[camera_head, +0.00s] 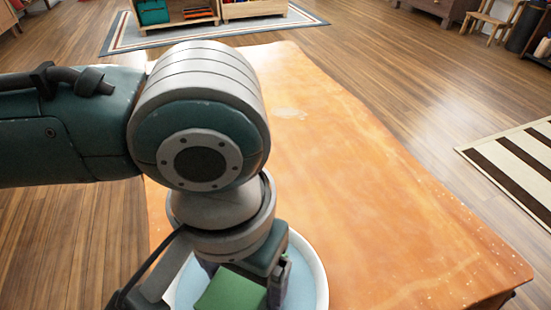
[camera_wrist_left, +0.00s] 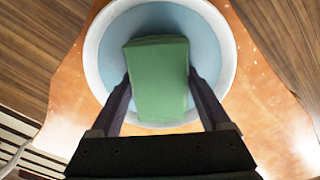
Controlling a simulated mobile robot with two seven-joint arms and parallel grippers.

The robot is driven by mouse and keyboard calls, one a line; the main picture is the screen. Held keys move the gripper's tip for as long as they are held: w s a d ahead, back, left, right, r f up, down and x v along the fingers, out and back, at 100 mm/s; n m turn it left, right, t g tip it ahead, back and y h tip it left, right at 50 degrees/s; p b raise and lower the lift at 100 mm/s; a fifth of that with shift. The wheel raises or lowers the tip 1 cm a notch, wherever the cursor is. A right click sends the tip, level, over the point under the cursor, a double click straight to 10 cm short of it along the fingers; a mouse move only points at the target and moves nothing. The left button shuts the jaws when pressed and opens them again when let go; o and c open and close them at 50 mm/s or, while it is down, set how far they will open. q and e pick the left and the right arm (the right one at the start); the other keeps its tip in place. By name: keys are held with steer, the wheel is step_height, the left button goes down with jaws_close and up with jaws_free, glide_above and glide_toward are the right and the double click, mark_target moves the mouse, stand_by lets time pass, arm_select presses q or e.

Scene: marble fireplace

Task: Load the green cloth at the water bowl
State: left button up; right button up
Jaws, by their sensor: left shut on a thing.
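The green cloth (camera_head: 230,291) is a folded block-like piece. It also shows in the left wrist view (camera_wrist_left: 158,80), between the two fingers. My left gripper (camera_wrist_left: 160,88) is shut on it and points down over the bowl; it also shows in the head view (camera_head: 262,275). The water bowl (camera_head: 321,284) is round and white with pale blue water, and its rim shows in the left wrist view (camera_wrist_left: 91,62). The cloth is over the water; I cannot tell whether it touches it. My left arm hides part of the bowl in the head view. My right gripper is not in view.
The bowl stands on an orange-brown table (camera_head: 370,190) whose right side is bare. Beyond it are a wood floor, a blue-bordered rug (camera_head: 130,38) with shelves (camera_head: 185,15), a striped rug (camera_head: 520,155) and a small wooden chair (camera_head: 490,22).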

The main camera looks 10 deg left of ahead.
arm_select(q)
steer(key=shift+a+f+p, duration=0.1)
steer(key=shift+f+p, duration=0.05)
steer(key=shift+p, duration=0.25)
stand_by(1.4)
step_height(320, 180, up, 7)
steer(key=p, duration=0.9)
steer(key=shift+r, duration=0.2)
steer(key=shift+f, duration=0.1)
stand_by(0.3)
